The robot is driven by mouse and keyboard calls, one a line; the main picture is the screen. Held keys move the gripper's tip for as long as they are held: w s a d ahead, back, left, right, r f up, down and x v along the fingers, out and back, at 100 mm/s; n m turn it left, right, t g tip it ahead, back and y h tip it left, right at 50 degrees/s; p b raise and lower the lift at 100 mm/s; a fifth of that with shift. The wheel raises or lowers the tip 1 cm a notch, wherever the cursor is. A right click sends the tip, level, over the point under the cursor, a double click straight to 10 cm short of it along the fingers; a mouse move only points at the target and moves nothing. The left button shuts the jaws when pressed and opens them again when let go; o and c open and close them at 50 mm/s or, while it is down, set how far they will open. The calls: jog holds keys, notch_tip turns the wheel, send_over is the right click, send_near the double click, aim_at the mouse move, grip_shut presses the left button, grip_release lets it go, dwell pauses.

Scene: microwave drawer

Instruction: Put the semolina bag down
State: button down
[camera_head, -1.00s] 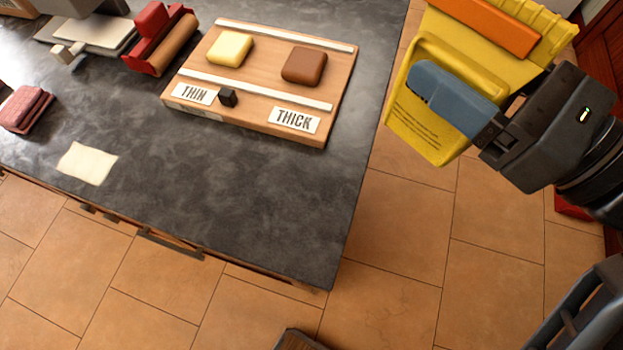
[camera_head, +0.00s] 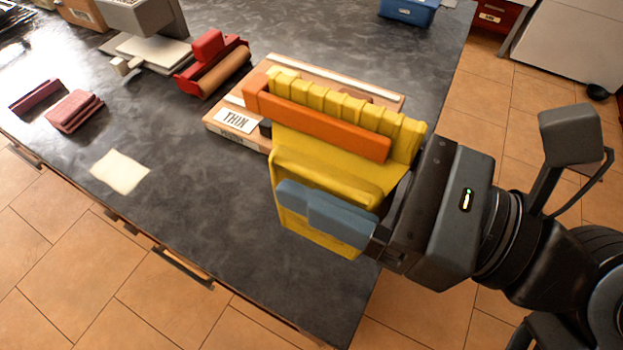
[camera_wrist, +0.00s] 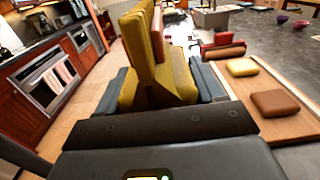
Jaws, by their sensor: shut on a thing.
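The semolina bag (camera_head: 322,168) is a yellow bag with a crimped top and an orange clip strip (camera_head: 318,122) across it. My gripper (camera_head: 330,212) is shut on it, with a blue-grey finger across the near face. In the head view the bag appears over the right edge of the dark counter and hides much of the wooden board. In the wrist view the bag (camera_wrist: 150,75) stands upright between the two fingers. I cannot tell how high its bottom is above the counter.
The wooden board (camera_head: 222,134) has a THIN label and, in the wrist view, yellow and brown blocks (camera_wrist: 275,102). A red roller device (camera_head: 212,62), a cream sheet (camera_head: 120,171) and dark red cloths (camera_head: 74,110) lie on the counter (camera_head: 205,195). The counter's front middle is clear.

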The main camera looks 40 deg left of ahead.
jog(key=a, duration=0.1)
jog(key=a+f, duration=0.1)
jog(key=shift+w+a+f, duration=0.1)
jog(key=shift+a+f, duration=0.15)
jog(key=shift+a, duration=0.1)
jog(key=shift+f+b, duration=0.3)
jog(key=shift+f, duration=1.75)
jog(key=shift+c, duration=0.6)
grip_release()
jog(key=shift+f, duration=0.2)
jog(key=shift+r, duration=0.15)
jog(key=v, duration=1.2)
